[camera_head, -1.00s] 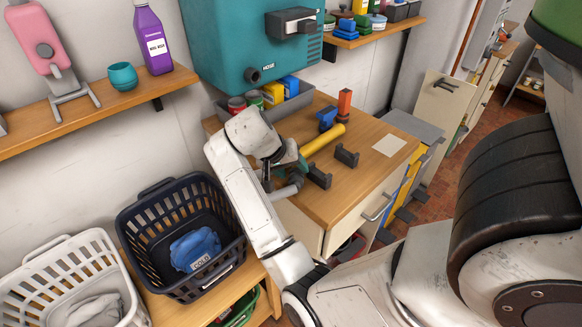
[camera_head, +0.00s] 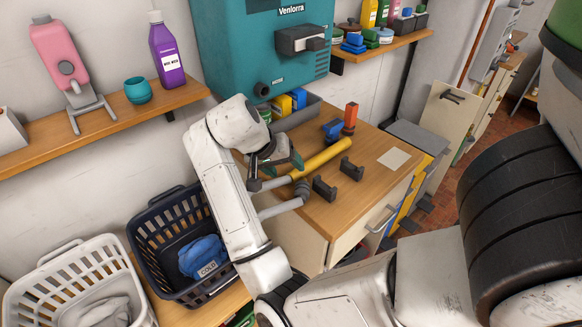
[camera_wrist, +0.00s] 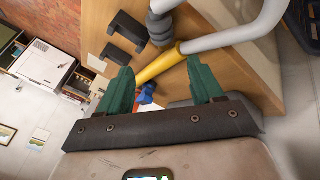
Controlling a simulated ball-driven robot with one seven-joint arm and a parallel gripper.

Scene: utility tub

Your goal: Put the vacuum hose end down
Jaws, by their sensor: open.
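A yellow tube (camera_head: 322,158) lies on the wooden worktop, with a pale grey tube at its near end. Beside it, another pale grey tube (camera_head: 276,209) ends in a dark ribbed cuff (camera_head: 301,190) near the worktop's front left edge. This looks like the vacuum hose end; the cuff also shows in the wrist view (camera_wrist: 159,28). My gripper (camera_head: 283,166) is open, its green fingers apart (camera_wrist: 162,82) and nothing held between them. The yellow tube (camera_wrist: 160,65) shows beyond and between the fingers. I cannot tell whether a finger touches it.
Two dark brackets (camera_head: 338,179) stand on the worktop (camera_head: 362,195), with a blue and orange item (camera_head: 341,124) behind. A teal machine (camera_head: 262,50) hangs at the back. Dark (camera_head: 150,250) and white (camera_head: 45,285) baskets sit left. The worktop's right side is mostly clear, with a pale sheet.

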